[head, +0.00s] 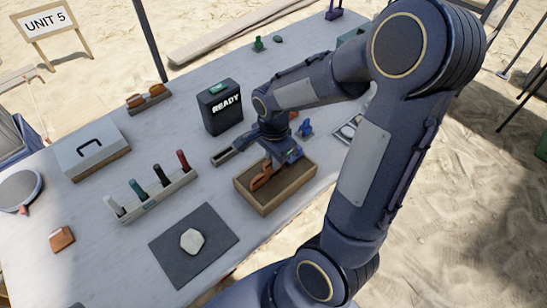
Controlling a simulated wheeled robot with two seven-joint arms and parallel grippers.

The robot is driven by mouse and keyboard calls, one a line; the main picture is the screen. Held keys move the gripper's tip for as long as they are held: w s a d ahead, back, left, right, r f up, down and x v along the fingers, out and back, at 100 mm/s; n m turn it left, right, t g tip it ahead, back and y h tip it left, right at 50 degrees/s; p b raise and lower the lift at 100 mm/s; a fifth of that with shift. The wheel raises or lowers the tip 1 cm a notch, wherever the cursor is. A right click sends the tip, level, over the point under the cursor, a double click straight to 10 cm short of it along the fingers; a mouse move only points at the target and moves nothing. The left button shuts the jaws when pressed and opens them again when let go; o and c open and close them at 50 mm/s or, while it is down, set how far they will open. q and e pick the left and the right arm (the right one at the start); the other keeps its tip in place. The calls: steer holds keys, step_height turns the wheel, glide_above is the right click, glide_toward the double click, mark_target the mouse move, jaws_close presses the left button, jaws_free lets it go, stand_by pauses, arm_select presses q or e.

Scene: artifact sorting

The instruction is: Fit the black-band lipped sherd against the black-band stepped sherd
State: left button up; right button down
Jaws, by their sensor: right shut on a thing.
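My right gripper (275,161) reaches down over a shallow wooden tray (289,198). It is shut on an orange-brown sherd (262,177) low inside the tray. The fingers partly hide the sherd, and I cannot make out its black band or whether its edge is lipped or stepped. Whether it touches a second piece in the tray is unclear. Another orange-brown sherd (62,239) lies alone at the table's left. Orange-brown pieces (148,97) also sit on a small dark stand at the back left. My left gripper is out of view.
A dark mat (171,262) with a pale stone (192,240) lies in front. A rack (160,199) holds several coloured tubes. A black READY box (220,108) stands behind the tray. A grey lidded box (92,152) is at left. My right arm covers the table's right side.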

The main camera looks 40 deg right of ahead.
steer(key=shift+f+b, duration=1.35)
steer(key=shift+f, duration=0.3)
steer(key=c, duration=1.5)
jaws_free()
steer(key=shift+o, duration=0.2)
step_height(320, 180, up, 8)
steer(key=shift+f+p, duration=0.1)
steer(key=shift+p, duration=0.5)
steer(key=s+a+r+n+t+y+p, duration=0.1)
steer(key=s+a+r+n+t+y, duration=0.1)
steer(key=s+a+r+n, duration=0.2)
steer(key=s+a+r+n+t+y+p, duration=0.1)
steer(key=s+a+r+n+t+p, duration=0.1)
steer(key=s+n, duration=0.5)
step_height(320, 180, up, 3)
steer(key=a+n+t, duration=0.1)
steer(key=a+n, duration=0.2)
steer(key=n, duration=0.1)
steer(key=shift+s+f+n+t+y, duration=0.15)
steer(key=shift+s+n+t+y, duration=0.15)
steer(key=shift+s+y, duration=0.1)
